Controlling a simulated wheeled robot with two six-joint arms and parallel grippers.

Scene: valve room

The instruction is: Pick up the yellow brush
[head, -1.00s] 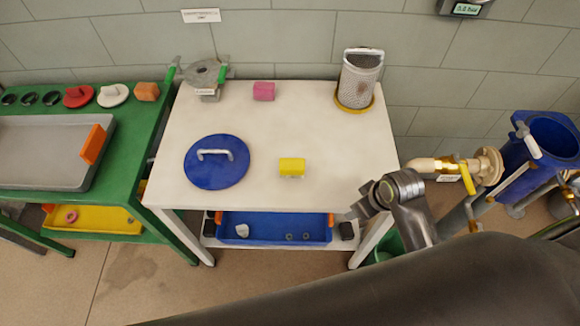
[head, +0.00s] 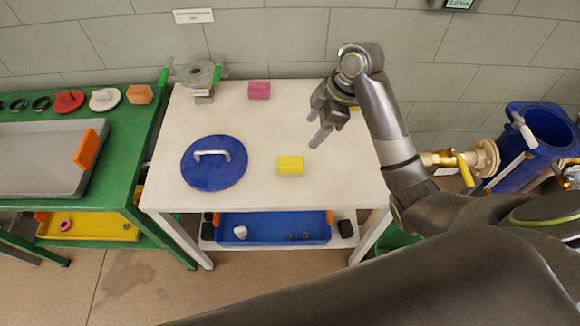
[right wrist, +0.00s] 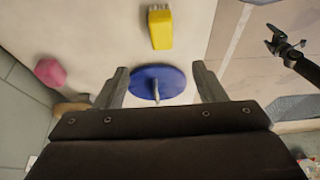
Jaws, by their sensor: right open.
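The yellow brush (head: 290,166) lies on the white table (head: 330,188), right of the round blue lid. It looks like a small yellow block with a pale underside. My right gripper (head: 316,140) is open and empty, above the table and a little right of the brush in the head view. In the right wrist view the brush (right wrist: 160,28) is at the top, beyond the open fingers (right wrist: 162,84), with pale bristles at its upper end.
The blue lid (head: 214,175) with a white handle lies left of the brush. A pink block (head: 259,90) and a grey metal valve part (head: 195,74) stand at the back. A green bench (head: 125,160) adjoins on the left. A brass pipe with a yellow lever (head: 466,168) is at right.

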